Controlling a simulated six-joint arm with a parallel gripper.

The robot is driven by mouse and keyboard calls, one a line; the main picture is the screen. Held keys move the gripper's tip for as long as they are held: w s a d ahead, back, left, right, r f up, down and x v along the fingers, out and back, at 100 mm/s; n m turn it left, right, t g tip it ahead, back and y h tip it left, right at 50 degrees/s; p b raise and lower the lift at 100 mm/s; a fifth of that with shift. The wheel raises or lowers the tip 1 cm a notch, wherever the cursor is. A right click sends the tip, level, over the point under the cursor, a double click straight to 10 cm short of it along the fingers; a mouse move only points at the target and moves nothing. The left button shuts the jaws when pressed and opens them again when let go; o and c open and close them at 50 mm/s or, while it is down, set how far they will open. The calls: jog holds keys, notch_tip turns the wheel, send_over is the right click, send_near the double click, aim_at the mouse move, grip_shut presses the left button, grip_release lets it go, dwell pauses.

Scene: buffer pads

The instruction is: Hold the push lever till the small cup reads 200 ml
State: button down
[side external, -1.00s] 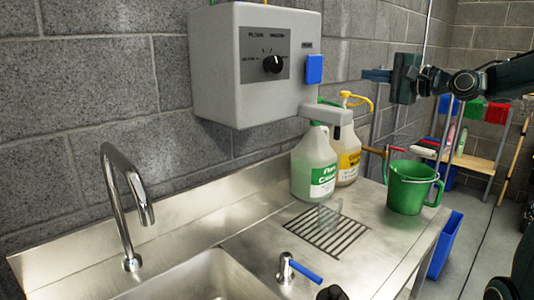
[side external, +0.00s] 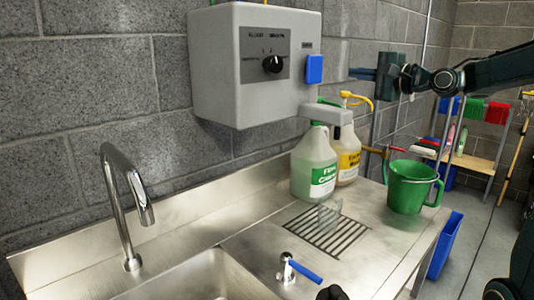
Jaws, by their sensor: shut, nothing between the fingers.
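The blue push lever (side external: 314,69) is on the right side of the grey wall dispenser (side external: 215,70). My gripper (side external: 352,74) is shut and empty, to the right of the lever at about its height, with a gap between them. The small clear cup (side external: 329,213) stands on the drain grate (side external: 318,236) below the dispenser's spout (side external: 334,114). Its markings and any liquid level are too small to read.
A green-label jug (side external: 313,165) and a yellow-pump jug (side external: 348,155) stand behind the cup. A green bucket (side external: 408,188) stands to the right. A faucet (side external: 125,200) and a blue-handled valve (side external: 300,269) are at the sink. The air right of the lever is clear.

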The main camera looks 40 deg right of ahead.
aim_at(316, 69)
jog(key=w, duration=1)
jog(key=shift+w, duration=0.1)
jog(key=shift+w, duration=0.9)
jog(key=shift+w+a+r, duration=0.1)
jog(key=shift+a, duration=0.05)
dwell(1.3)
jog(key=s, duration=1.4)
jog(key=shift+s, duration=0.2)
dwell(0.7)
